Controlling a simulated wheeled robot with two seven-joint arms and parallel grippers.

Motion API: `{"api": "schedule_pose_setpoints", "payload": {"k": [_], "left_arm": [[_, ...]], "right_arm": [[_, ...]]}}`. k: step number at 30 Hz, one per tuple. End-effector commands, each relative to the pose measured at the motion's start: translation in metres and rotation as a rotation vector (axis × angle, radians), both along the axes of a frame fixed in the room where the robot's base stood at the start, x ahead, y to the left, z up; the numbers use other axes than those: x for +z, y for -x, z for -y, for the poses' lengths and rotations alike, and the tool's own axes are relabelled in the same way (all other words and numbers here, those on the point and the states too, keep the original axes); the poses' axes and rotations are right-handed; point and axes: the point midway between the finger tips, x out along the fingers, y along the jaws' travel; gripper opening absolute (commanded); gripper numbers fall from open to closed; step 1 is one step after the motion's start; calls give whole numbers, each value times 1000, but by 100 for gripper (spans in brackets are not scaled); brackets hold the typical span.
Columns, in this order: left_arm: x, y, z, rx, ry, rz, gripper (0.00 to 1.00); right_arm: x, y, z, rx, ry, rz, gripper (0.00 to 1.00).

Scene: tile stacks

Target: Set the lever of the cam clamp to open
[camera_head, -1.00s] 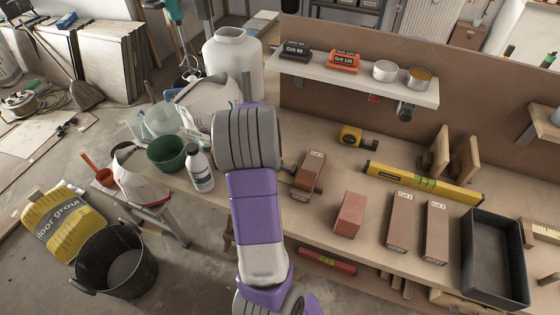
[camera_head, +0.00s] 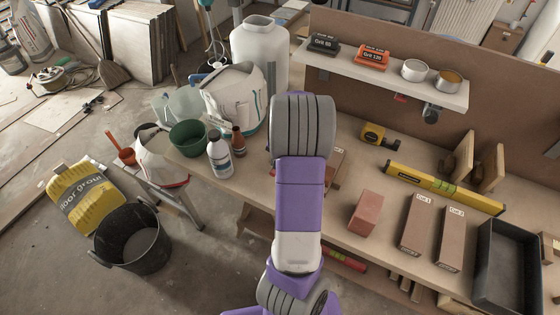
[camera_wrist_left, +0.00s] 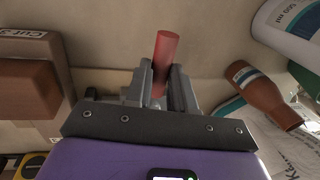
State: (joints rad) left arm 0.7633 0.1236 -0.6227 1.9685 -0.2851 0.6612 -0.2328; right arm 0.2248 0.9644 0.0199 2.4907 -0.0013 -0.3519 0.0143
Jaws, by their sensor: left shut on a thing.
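In the left wrist view a red round-ended rod (camera_wrist_left: 165,52), which looks like the lever of the cam clamp, stands between the fingers of my left gripper (camera_wrist_left: 160,74). The fingers are shut on it. The clamp's body cannot be made out. In the head view my own left arm hides the gripper, the lever and the spot on the bench where they are. My right gripper is in neither view.
A brown bottle (camera_head: 239,141) and a white bottle (camera_head: 219,156) stand left of my arm; the brown one shows close by in the wrist view (camera_wrist_left: 262,88). A Cut 3 box (camera_wrist_left: 32,50) lies on the other side. A brick-red block (camera_head: 365,212) is further right.

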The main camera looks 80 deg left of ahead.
Motion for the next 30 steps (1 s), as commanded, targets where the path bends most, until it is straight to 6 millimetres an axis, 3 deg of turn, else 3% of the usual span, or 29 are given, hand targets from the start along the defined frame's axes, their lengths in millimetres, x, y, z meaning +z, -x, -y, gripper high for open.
{"api": "schedule_pose_setpoints", "payload": {"k": [1,5,6,16,24,30], "left_arm": [[-1,-1,1,7,5,2,28],[-1,-1,1,5,4,1,48],[-1,-1,1,3,3,2,48],[7,-2,1,1,0,2,48],[52,-9,6,-1,-1,5,48],[72,-12,9,1,2,3,48]], "right_arm": [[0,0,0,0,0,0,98],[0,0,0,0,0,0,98],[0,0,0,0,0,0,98],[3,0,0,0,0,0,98],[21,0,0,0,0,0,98],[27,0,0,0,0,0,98]]}}
